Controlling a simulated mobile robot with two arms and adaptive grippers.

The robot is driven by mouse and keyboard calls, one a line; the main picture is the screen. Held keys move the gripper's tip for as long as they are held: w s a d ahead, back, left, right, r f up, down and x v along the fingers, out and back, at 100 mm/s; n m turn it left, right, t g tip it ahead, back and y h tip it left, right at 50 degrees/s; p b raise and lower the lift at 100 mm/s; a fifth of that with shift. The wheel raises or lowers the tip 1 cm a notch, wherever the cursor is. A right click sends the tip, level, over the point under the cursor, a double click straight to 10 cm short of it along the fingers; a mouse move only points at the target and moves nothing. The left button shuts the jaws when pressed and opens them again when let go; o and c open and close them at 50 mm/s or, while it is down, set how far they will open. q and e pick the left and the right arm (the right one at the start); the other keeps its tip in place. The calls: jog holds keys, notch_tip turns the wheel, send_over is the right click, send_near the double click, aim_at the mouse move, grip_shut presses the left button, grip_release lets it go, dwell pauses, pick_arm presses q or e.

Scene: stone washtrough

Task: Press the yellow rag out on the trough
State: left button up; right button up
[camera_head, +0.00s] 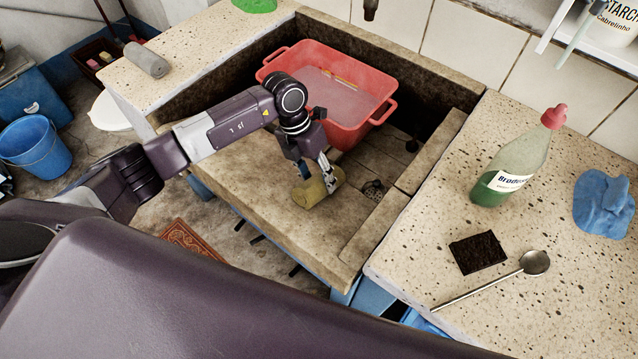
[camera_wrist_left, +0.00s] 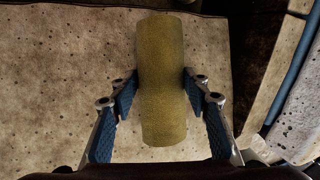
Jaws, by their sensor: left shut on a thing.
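The yellow rag (camera_head: 318,187) is a rolled, mustard-coloured cylinder over the front part of the stone trough (camera_head: 250,180). My left gripper (camera_head: 318,180) reaches down to it from above and is shut on it. In the left wrist view the rag (camera_wrist_left: 161,60) stands lengthwise between the two blue-padded fingers of my left gripper (camera_wrist_left: 160,92), which touch it on both sides near its middle. I cannot tell whether the rag rests on the stone or is just above it. My right gripper is not in view.
A red basin (camera_head: 345,125) with water stands in the trough behind the gripper. On the right counter are a green bottle (camera_head: 510,170), a blue cloth (camera_head: 602,203), a dark sponge (camera_head: 478,252) and a ladle (camera_head: 535,262). A grey roll (camera_head: 146,59) lies on the left counter.

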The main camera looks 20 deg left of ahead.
pick_arm(q)
jog(key=shift+s+a+f, duration=0.15)
jog(key=shift+s+f, duration=0.2)
jog(key=shift+f, duration=0.05)
jog(key=w+r+p, duration=0.1)
jog(key=r, duration=0.3)
jog(key=w+d+r+p, duration=0.1)
jog(key=r, duration=0.1)
jog(key=shift+w+p, duration=0.3)
jog(key=shift+w, duration=0.05)
jog(key=shift+w+d+r, duration=0.1)
jog(key=shift+w+r, duration=0.15)
jog(key=shift+r, duration=0.2)
